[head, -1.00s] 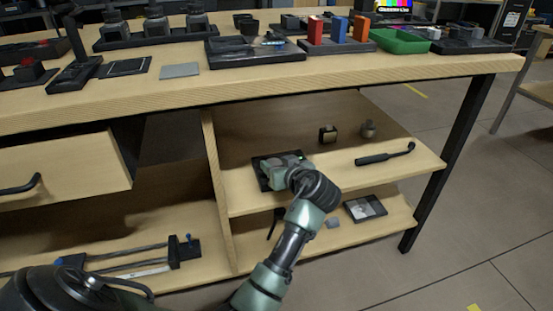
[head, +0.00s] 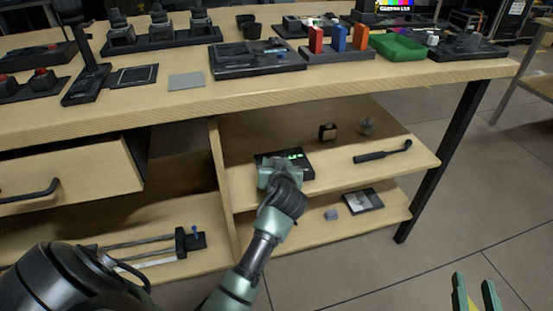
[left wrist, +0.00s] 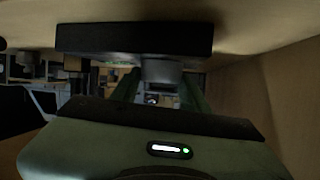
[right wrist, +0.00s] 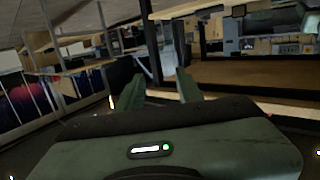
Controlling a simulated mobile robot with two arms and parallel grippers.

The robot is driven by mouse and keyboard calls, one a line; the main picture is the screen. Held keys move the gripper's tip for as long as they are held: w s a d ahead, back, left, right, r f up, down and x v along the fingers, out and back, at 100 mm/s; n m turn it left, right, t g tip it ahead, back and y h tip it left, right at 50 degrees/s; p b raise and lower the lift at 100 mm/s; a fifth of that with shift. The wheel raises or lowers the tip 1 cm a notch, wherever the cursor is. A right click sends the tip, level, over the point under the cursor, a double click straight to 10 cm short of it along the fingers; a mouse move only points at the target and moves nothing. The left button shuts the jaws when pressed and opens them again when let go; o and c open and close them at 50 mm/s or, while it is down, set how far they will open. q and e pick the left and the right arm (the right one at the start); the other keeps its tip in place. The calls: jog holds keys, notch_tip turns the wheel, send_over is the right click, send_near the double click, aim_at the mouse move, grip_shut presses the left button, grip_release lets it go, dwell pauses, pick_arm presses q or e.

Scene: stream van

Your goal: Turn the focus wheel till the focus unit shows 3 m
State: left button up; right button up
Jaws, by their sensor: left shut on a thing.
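The focus unit (head: 302,164) is a black box on the middle shelf under the bench, with a lit green readout (head: 295,155) whose digits are too small to read. My left gripper (head: 270,167) is at the unit's near left side and partly covers it. In the left wrist view, the unit (left wrist: 135,40) is a dark block at the top, and the round grey focus wheel (left wrist: 162,72) sticks out from it between my left fingers, which are shut on it. My right gripper (head: 476,294) is open and empty at the lower right, away from the bench.
A drawer (head: 70,172) stands open at the left.

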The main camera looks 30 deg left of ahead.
pick_arm(q)
jog(key=shift+m+h+p, duration=0.3)
jog(key=shift+p, duration=0.05)
pick_arm(e)
jog(key=f+g, duration=0.1)
jog(key=s+d+f+g, duration=0.1)
jog(key=f, duration=0.1)
jog(key=s+f+g+h, duration=0.1)
jog(key=f, duration=0.1)
jog(key=shift+d+f, duration=0.15)
jog(key=shift+f, duration=0.05)
pick_arm(q)
jog(key=o, duration=1.4)
jog(key=shift+c, duration=0.2)
jog(key=p+v, duration=0.2)
jog(key=v, duration=0.5)
jog(key=shift+s+d+r, duration=0.1)
jog(key=shift+s+d, duration=0.05)
jog(key=shift+s, duration=0.2)
pick_arm(e)
jog(key=s+d+f+g+h, duration=0.1)
jog(key=s+d+f+g, duration=0.1)
jog(key=s+f+g, duration=0.3)
jog(key=shift+s+d+f+h, duration=0.3)
jog(key=shift+s+d+f, duration=0.1)
jog(key=shift+s+f, duration=0.6)
jog(key=shift+r, duration=0.15)
